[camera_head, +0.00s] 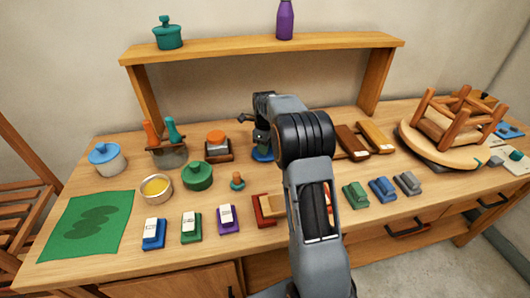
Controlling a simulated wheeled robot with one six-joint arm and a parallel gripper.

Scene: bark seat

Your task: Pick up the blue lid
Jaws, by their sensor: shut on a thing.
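My gripper (262,148) points down over the middle back of the table, mostly hidden behind my own arm. It is shut on a blue round piece (263,155) that looks like a lid. Only part of its rim shows below the fingers, at or just above the tabletop; I cannot tell which. Another blue lid (103,153) with a knob sits on a pale pot (110,166) at the left, away from my gripper.
A wooden shelf (210,48) spans the back. An orange-topped block (217,145) and a green lidded pot (198,177) stand left of my gripper. Several small blocks line the front edge. A wooden stool (455,112) lies on a round board at right.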

